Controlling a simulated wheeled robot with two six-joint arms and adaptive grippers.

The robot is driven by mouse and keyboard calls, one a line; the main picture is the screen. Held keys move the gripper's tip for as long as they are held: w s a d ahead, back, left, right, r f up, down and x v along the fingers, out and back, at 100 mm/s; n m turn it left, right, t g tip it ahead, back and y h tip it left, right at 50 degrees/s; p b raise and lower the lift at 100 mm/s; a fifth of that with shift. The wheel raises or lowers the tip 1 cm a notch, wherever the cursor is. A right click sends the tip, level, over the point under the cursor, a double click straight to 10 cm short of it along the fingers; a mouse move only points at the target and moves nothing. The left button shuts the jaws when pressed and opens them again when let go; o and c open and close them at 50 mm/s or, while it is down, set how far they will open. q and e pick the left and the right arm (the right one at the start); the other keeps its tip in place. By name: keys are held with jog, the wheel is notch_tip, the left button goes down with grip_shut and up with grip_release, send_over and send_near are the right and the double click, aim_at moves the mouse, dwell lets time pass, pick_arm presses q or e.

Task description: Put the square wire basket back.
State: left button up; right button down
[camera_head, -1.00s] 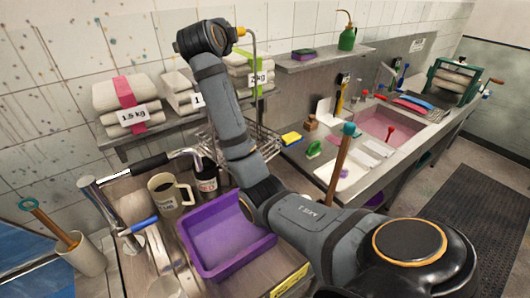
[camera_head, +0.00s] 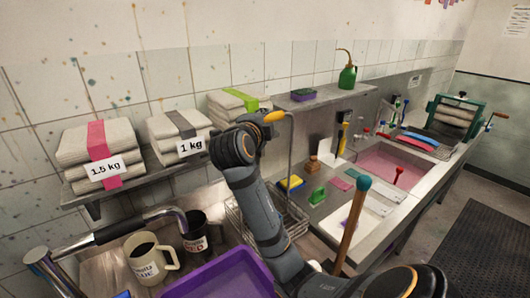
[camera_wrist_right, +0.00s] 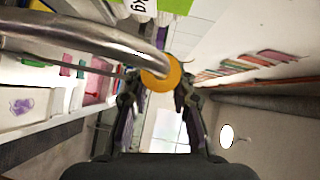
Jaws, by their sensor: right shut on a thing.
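The square wire basket (camera_head: 297,219) is in the middle of the head view, behind my right forearm, which hides much of it. Its tall metal rod rises to a bent top with an orange end. My right gripper (camera_head: 262,124) is shut on that orange end. In the right wrist view the orange end (camera_wrist_right: 162,76) sits between the fingers of my right gripper (camera_wrist_right: 160,97), with the curved metal rod running off to the left. I cannot tell whether the basket's bottom touches the bench. My left gripper is not in view.
A purple tray (camera_head: 222,278), a cream mug (camera_head: 151,262) and a dark cup (camera_head: 196,238) stand at the front left. A wall shelf with towel stacks (camera_head: 99,158) is behind. A wooden stick with a teal top (camera_head: 350,222) stands right of my arm, before the sink (camera_head: 392,166).

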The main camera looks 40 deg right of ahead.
jog(key=shift+d+f, duration=0.1)
jog(key=shift+f, duration=0.3)
jog(key=shift+w+f, duration=0.1)
jog(key=shift+f, duration=0.25)
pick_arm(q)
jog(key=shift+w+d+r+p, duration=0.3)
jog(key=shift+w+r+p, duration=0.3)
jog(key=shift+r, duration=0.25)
pick_arm(e)
notch_tip(320, 180, down, 4)
jog(key=shift+r, duration=0.1)
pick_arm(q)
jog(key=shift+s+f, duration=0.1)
pick_arm(e)
jog(key=shift+f, duration=0.2)
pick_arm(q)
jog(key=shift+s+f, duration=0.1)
pick_arm(e)
jog(key=c, duration=1.1)
grip_release()
jog(key=shift+c, duration=0.2)
jog(key=shift+r, duration=0.15)
